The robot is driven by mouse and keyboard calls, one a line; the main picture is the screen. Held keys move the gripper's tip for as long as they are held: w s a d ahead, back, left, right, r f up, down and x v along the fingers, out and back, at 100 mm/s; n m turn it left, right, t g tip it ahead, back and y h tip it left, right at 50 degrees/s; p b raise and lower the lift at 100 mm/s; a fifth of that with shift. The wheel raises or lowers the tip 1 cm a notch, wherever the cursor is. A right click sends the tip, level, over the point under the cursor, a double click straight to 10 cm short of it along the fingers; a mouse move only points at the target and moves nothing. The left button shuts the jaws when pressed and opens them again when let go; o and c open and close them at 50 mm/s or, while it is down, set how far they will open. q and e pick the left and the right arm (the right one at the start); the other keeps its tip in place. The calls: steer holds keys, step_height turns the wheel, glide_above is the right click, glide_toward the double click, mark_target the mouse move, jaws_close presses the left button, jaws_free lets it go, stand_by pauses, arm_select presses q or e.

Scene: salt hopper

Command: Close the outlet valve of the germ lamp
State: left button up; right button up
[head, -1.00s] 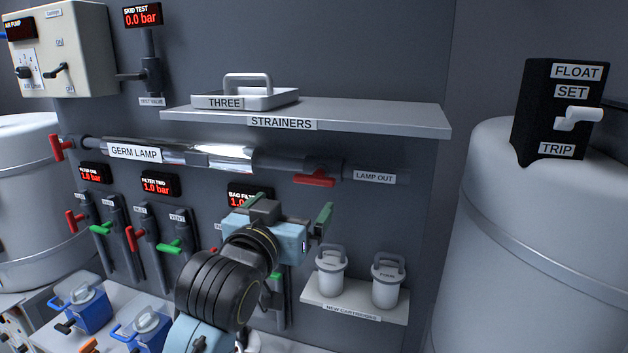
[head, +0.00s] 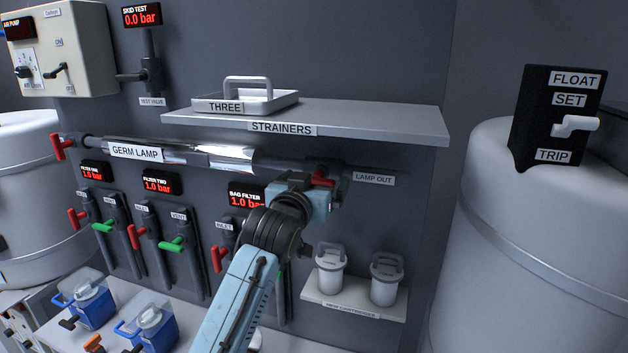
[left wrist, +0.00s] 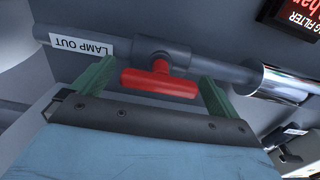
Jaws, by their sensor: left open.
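The germ lamp (head: 205,155) is a shiny horizontal tube on the wall with a GERM LAMP label. At its right end is the outlet valve with a red handle (head: 322,179), beside the LAMP OUT label (head: 374,179). My left gripper (head: 325,187) is at this valve and hides part of it. In the left wrist view the red handle (left wrist: 160,82) lies along the pipe, between the two green fingers of my open left gripper (left wrist: 155,88). The fingers stand apart from the handle's ends. My right gripper is not in view.
The strainers shelf (head: 400,121) juts out above the valve and carries a tray (head: 285,103). A small shelf (head: 355,305) with two white cartridges is below right. Several red and green filter valve handles are at lower left.

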arm_select(q)
steer(key=c, duration=1)
